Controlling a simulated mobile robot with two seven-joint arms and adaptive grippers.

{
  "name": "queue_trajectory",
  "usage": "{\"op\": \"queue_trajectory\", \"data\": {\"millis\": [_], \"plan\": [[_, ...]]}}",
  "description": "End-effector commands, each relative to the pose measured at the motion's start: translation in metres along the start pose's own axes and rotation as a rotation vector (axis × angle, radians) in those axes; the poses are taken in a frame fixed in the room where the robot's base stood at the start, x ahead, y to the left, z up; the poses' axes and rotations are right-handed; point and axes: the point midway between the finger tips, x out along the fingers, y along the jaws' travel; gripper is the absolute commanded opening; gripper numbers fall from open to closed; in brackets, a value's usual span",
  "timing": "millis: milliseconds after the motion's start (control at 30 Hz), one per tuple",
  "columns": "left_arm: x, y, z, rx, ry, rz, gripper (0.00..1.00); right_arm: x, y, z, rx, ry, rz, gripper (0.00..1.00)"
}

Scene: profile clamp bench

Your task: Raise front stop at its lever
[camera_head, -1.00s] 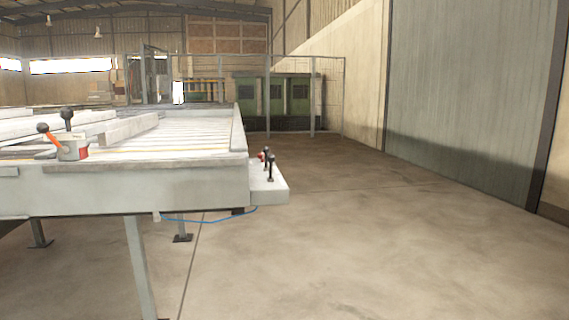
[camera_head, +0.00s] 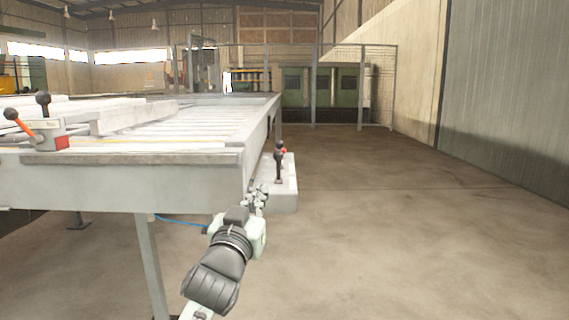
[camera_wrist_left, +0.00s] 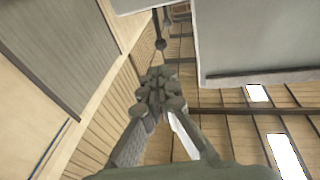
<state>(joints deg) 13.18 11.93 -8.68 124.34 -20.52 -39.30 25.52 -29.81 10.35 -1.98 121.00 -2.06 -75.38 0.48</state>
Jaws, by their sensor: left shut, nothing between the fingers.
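My left gripper (camera_head: 262,188) shows in the head view beside the right end of the bench, shut and empty. A black-knobbed lever (camera_head: 279,162) stands upright on a grey side shelf (camera_head: 286,198), a little beyond and right of the fingertips. Part of a red piece (camera_head: 284,150) shows behind it. In the left wrist view the shut fingers (camera_wrist_left: 156,84) point towards a dark knobbed lever (camera_wrist_left: 160,43), with a small gap between them. Another lever box (camera_head: 50,138) on the bench's left carries a black-knobbed and an orange lever. No label tells which lever belongs to the front stop.
The pale bench (camera_head: 130,180) with slats and long bars fills the left; its leg (camera_head: 150,265) stands near my arm. A blue cable (camera_head: 180,221) hangs below it. Open floor (camera_head: 400,240) lies to the right. A wire fence and green cabinets (camera_head: 340,90) stand behind.

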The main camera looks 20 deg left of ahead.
Motion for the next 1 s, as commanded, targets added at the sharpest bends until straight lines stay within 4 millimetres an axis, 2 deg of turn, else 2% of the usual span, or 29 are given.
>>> {"op": "queue_trajectory", "data": {"millis": [333, 467, 567, 833, 1000], "plan": [[0.001, 0.000, -0.001, 0.000, 0.002, 0.000, 0.00, -0.001, 0.000, 0.001, 0.000, -0.001, 0.000, 0.51], [0.009, 0.000, -0.001, 0.001, 0.002, 0.000, 0.00, -0.001, 0.000, 0.000, 0.000, 0.001, 0.000, 0.51], [0.023, 0.000, -0.002, 0.003, 0.002, -0.001, 0.00, 0.000, 0.000, -0.001, 0.000, 0.004, -0.002, 0.51], [0.081, -0.001, -0.003, 0.002, 0.002, -0.001, 0.00, 0.015, -0.003, 0.007, -0.002, -0.013, -0.009, 0.51], [0.113, 0.000, -0.002, 0.002, 0.001, -0.001, 0.00, 0.022, -0.005, 0.005, 0.000, -0.008, -0.016, 0.51]]}}
